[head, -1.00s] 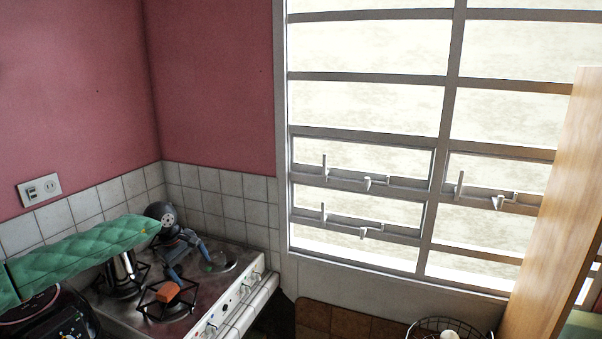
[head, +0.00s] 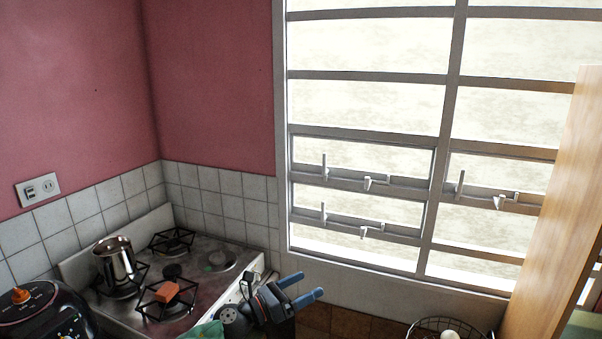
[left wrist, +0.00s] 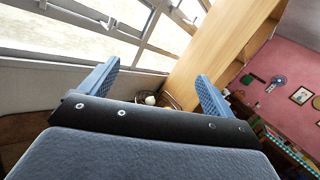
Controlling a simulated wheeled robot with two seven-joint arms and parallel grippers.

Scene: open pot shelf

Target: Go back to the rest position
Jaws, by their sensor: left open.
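My left gripper (head: 304,288) is at the bottom middle of the head view, in front of the stove's right front corner. Its two blue fingers are apart with nothing between them. In the left wrist view the open fingers (left wrist: 152,88) point toward the window and a wooden panel. Part of my green-sleeved left arm shows at the bottom edge of the head view. My right gripper is in neither view.
A stove (head: 217,290) stands in the corner with a metal pot (head: 117,262) on its left and an orange block (head: 168,292) on a front burner. A black appliance (head: 40,318) is at lower left. A wire basket (head: 470,325) and wooden panel (head: 555,215) are at right.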

